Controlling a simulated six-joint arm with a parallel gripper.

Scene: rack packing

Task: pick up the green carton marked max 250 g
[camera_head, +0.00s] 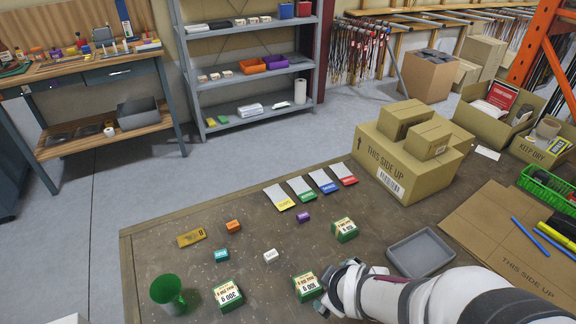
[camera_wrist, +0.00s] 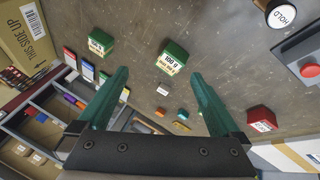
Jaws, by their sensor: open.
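Three green cartons with pale labels stand on the brown table: a front left carton (camera_head: 228,294), a front middle carton (camera_head: 306,286) and a back right carton (camera_head: 345,229). The front left label seems to read 300 g and the front middle one 100 g in large print; smaller lines are too fine to read surely. In the wrist view, the carton reading 100 g (camera_wrist: 172,58) lies ahead between my fingertips, and another green carton (camera_wrist: 100,43) lies to the left. My gripper (camera_wrist: 158,73) is open and empty; in the head view my arm partly hides it beside the front middle carton.
A green mug (camera_head: 168,294) stands at the front left. Small orange (camera_head: 233,226), teal (camera_head: 221,255), white (camera_head: 270,256) and purple (camera_head: 303,217) blocks lie nearby. A grey tray (camera_head: 420,252) is right of the cartons. A large cardboard box (camera_head: 412,165) stands behind.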

